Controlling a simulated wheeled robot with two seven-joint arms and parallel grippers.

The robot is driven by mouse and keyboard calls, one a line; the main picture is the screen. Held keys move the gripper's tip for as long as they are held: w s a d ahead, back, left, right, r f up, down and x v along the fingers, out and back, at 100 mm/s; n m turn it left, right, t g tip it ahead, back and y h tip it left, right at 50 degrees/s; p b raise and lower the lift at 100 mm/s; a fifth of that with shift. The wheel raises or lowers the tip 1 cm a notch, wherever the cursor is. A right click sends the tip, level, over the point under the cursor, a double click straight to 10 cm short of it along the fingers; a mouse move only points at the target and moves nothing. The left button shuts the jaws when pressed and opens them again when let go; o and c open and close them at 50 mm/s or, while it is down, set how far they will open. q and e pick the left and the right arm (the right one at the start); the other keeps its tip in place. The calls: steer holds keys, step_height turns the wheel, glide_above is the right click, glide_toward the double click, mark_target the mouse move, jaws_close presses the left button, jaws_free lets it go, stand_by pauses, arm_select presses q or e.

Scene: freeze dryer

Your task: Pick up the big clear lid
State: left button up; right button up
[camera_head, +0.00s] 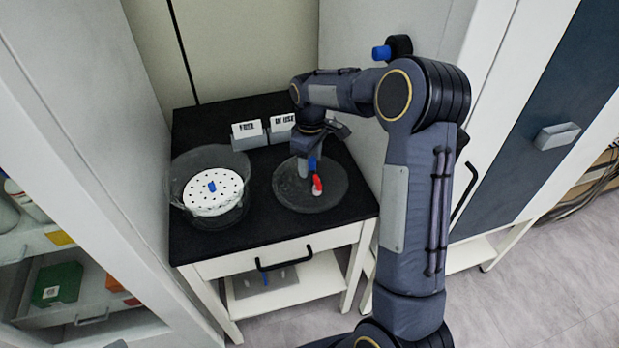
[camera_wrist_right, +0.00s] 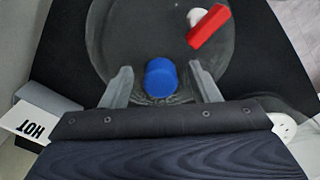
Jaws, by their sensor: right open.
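The big clear lid (camera_head: 330,199) lies flat on the black table top, right of the glass vessel. In the right wrist view the lid (camera_wrist_right: 115,45) fills the upper middle, with a blue knob (camera_wrist_right: 161,78) and a red valve handle (camera_wrist_right: 208,26) on a white stem. My right gripper (camera_head: 311,165) is over the lid. In the right wrist view its two fingers (camera_wrist_right: 162,86) are open, one on each side of the blue knob, with a gap visible on both sides. Whether they reach down to the knob's height is hard to tell. My left gripper is not in view.
A clear round vessel (camera_head: 178,196) with a white perforated plate (camera_head: 213,196) stands left on the black table (camera_head: 255,235). Two small labelled blocks (camera_head: 246,134) stand at the back. A cabinet wall rises at left, and cupboards (camera_head: 545,110) at right.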

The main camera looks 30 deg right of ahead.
steer(key=shift+f, duration=0.2)
jaws_close()
stand_by(0.4)
